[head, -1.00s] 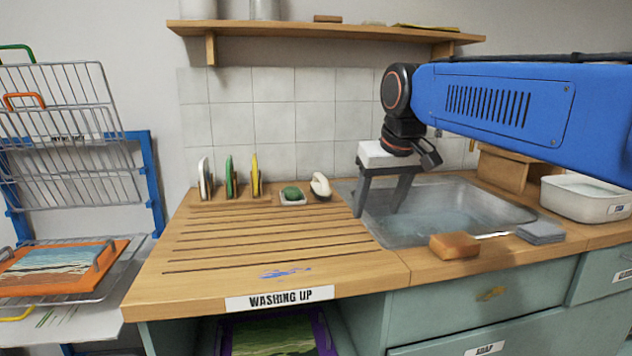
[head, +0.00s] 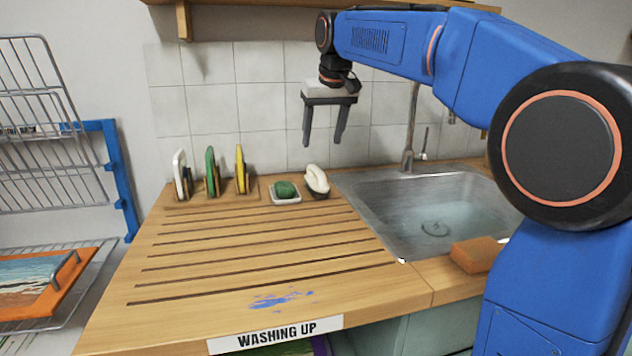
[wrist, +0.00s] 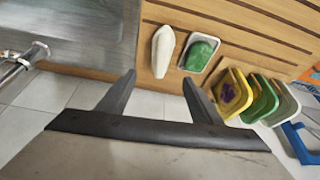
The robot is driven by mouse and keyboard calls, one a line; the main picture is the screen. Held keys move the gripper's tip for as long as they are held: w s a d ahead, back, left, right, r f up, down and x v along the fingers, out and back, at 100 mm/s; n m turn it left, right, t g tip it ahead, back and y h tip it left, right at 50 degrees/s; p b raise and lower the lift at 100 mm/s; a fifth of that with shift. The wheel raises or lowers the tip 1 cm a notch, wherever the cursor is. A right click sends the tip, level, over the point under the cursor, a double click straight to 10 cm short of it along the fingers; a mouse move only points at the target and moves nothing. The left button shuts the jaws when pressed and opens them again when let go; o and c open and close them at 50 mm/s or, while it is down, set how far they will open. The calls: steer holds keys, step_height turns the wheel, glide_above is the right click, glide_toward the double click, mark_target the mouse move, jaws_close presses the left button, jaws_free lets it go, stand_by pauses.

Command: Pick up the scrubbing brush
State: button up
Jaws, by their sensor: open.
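The scrubbing brush (head: 317,178) has a pale cream back and a dark underside. It rests at the back of the wooden draining board, by the sink's left edge. In the wrist view the brush (wrist: 162,48) lies beyond the fingertips, roughly in line with the gap between them. My gripper (head: 322,141) is open and empty, fingers pointing down. It shows above the brush in the head view, apart from it. My gripper (wrist: 159,78) also spans the middle of the wrist view.
A green soap (head: 285,189) in a white dish (head: 285,201) sits just left of the brush. Further left, white, green and yellow pads stand in a wooden rack (head: 213,203). The sink (head: 385,212) and tap (head: 409,130) are on the right. An orange-brown block (head: 475,254) lies in front.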

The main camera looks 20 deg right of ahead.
mark_target(317, 168)
steer(key=x, duration=1.2)
steer(key=shift+s+a+f, duration=0.1)
steer(key=shift+f, duration=0.35)
steer(key=shift+c, duration=0.7)
steer(key=c, duration=1.1)
